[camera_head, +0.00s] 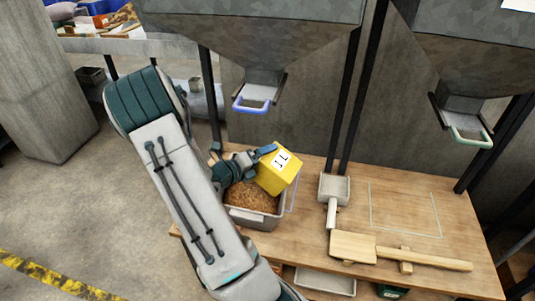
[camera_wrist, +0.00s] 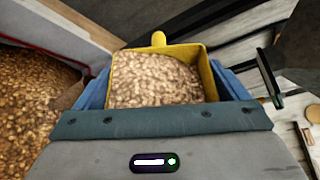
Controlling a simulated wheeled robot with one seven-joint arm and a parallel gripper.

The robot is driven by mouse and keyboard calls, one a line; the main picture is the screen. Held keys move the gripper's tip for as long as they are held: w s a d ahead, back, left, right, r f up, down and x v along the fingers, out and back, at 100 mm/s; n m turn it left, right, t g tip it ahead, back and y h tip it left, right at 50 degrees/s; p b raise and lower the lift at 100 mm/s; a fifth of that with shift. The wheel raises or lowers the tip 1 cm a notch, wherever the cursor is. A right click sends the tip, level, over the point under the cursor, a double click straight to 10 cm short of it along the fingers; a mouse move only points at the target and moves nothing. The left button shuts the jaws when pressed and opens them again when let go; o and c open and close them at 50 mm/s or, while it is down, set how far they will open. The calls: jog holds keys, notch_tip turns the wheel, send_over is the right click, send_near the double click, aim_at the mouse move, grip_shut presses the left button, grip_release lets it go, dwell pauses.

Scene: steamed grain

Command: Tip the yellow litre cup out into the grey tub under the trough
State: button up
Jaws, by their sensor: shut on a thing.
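The yellow litre cup (camera_head: 277,172), marked "1 L", is tilted above the right side of the grey tub (camera_head: 262,221) in the head view. My gripper (camera_head: 254,160) is shut on the cup, with its blue fingers on either side. In the wrist view the cup (camera_wrist: 158,80) is full of brown grain between the blue fingers. The tub holds a heap of brown grain (camera_head: 250,196), which also shows at the left of the wrist view (camera_wrist: 35,100). My arm hides the tub's left part.
Two metal hoppers hang above, one with a blue-handled slide (camera_head: 252,105), one with a green-handled slide (camera_head: 468,138). A scoop (camera_head: 333,190) and a wooden mallet (camera_head: 400,252) lie on the bench to the right. An outlined rectangle of bench (camera_head: 405,210) is clear.

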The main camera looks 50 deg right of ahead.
jog(key=shift+w+a+f+n, duration=0.1)
jog(key=shift+w+f+n, duration=0.25)
jog(key=shift+f+n, duration=0.05)
jog(key=w+n+h, duration=0.1)
jog(key=n, duration=0.1)
jog(key=w+n+h+p, duration=0.1)
jog(key=n, duration=0.2)
jog(key=w+n+h+p, duration=0.1)
jog(key=n, duration=0.2)
jog(key=shift+w+a+r+g+h, duration=0.1)
jog(key=shift+w+a+g+h, duration=0.15)
jog(key=shift+a+g+h, duration=0.15)
jog(key=shift+f, duration=0.2)
jog(key=shift+r, duration=0.1)
